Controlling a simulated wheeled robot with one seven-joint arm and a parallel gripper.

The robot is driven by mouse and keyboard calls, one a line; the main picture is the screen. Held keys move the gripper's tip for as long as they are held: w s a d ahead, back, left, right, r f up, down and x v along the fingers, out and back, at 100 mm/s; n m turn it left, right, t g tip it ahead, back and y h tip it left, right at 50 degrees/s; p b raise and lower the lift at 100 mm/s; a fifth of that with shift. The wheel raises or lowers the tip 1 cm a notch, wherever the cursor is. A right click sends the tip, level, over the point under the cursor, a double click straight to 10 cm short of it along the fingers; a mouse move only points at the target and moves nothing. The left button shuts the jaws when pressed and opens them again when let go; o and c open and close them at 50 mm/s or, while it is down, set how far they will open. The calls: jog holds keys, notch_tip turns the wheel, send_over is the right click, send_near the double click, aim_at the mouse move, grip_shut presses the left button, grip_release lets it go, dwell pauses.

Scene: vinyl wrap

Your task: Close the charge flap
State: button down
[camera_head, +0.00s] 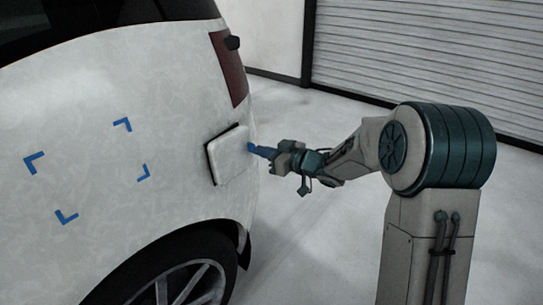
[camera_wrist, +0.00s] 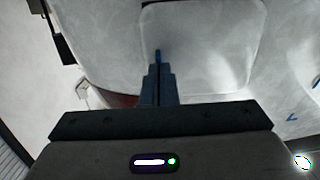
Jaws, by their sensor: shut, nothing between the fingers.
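The charge flap (camera_head: 231,157) is a white, rounded square panel on the side of the white car, below the tail light. In the head view it stands slightly out from the body, with a dark gap along its left and top edges. In the wrist view the flap (camera_wrist: 205,45) fills the upper middle. My gripper (camera_head: 251,148) is shut and empty, with its blue fingertips at the flap's right part. In the wrist view the fingertips (camera_wrist: 158,56) lie over the flap's left part. I cannot tell whether they touch it.
The car's rear wheel (camera_head: 185,285) is below the flap, and the red tail light (camera_head: 229,68) is above. Blue corner marks (camera_head: 66,217) are on the body panel to the left. A shuttered door (camera_head: 430,50) stands behind. The floor behind the car is clear.

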jog(key=shift+w+r+p, duration=0.1)
jog(key=shift+w+p, duration=0.05)
jog(key=shift+p, duration=0.15)
jog(key=shift+w+a+p, duration=0.55)
jog(key=shift+w+p, duration=0.25)
jog(key=shift+p, duration=0.3)
